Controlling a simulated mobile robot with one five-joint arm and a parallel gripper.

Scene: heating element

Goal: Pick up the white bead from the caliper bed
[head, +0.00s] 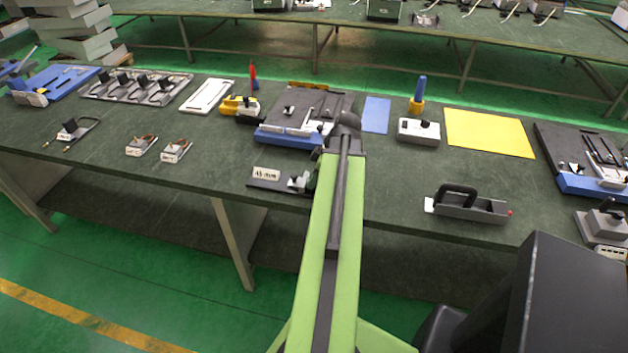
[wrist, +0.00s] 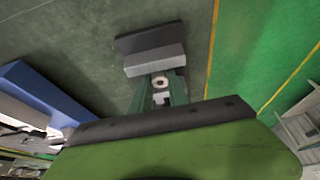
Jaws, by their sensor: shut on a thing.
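The white bead (wrist: 160,81), a small ring with a dark hole, sits between the dark green fingers of my gripper (wrist: 160,94) in the wrist view. My gripper is shut on it. Just beyond is a grey block on a dark base (wrist: 150,41), which looks like the caliper bed. In the head view this dark base (head: 262,184) with a labelled block lies near the table's front edge, left of my arm. My arm hides most of the gripper there. I cannot tell whether the bead still touches the bed.
A blue-edged fixture (head: 290,138) stands behind the bed; its blue side also shows in the wrist view (wrist: 40,92). A grey handled tool (head: 468,207) lies to the right. Two small grey blocks (head: 160,149) lie to the left.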

